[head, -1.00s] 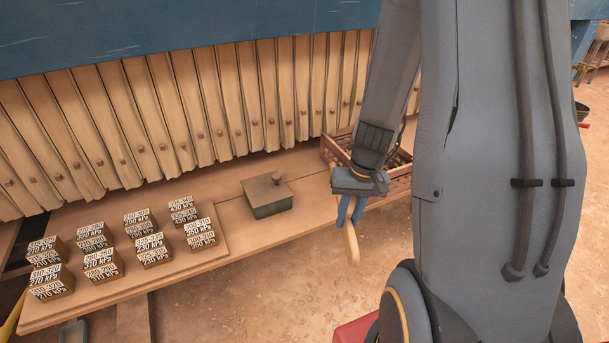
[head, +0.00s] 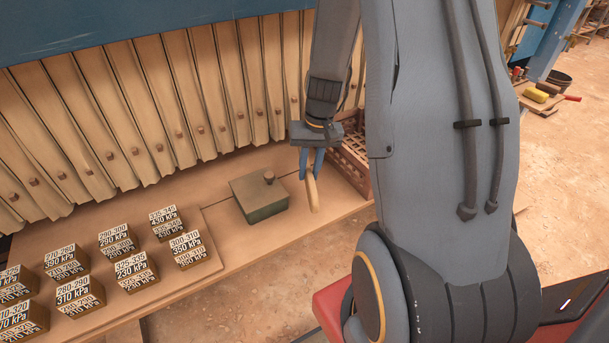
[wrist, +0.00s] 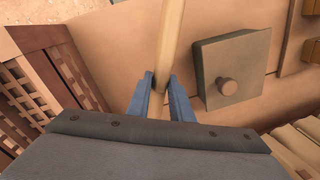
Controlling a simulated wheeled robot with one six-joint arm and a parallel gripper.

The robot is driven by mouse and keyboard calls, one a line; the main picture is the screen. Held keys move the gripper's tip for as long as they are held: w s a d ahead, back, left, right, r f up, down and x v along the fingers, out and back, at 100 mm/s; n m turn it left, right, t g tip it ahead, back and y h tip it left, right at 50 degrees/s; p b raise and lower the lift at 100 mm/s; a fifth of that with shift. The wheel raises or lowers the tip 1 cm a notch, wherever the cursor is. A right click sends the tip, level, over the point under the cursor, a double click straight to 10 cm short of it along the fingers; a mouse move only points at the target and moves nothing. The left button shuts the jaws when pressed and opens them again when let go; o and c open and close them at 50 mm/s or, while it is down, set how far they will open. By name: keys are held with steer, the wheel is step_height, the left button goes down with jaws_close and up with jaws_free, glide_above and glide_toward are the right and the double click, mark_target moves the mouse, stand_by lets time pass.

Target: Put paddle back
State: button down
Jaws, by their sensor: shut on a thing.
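My gripper (head: 311,165) is shut on a pale wooden paddle (head: 314,190), which hangs down from the blue fingers in the head view. In the wrist view the paddle (wrist: 171,38) is a plain pale bar running up from between the fingers (wrist: 158,88) and out of the top edge; its far end is cut off there. The paddle shows in front of the bench (head: 335,201), just right of a green lidded box (head: 259,200). I cannot tell whether it touches the bench. The part inside the jaws is hidden.
A brown slatted crate (head: 357,170) stands on the bench right of the gripper, partly behind my arm. Several labelled blocks (head: 133,272) sit on a board at the left. The filter press's cloth plates (head: 190,100) line the back. The box has a round knob (wrist: 227,86).

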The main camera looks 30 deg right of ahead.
steer(key=shift+f+b, duration=1.5)
steer(key=shift+f, duration=0.2)
steer(key=shift+f, duration=0.1)
steer(key=c, duration=1.6)
jaws_free()
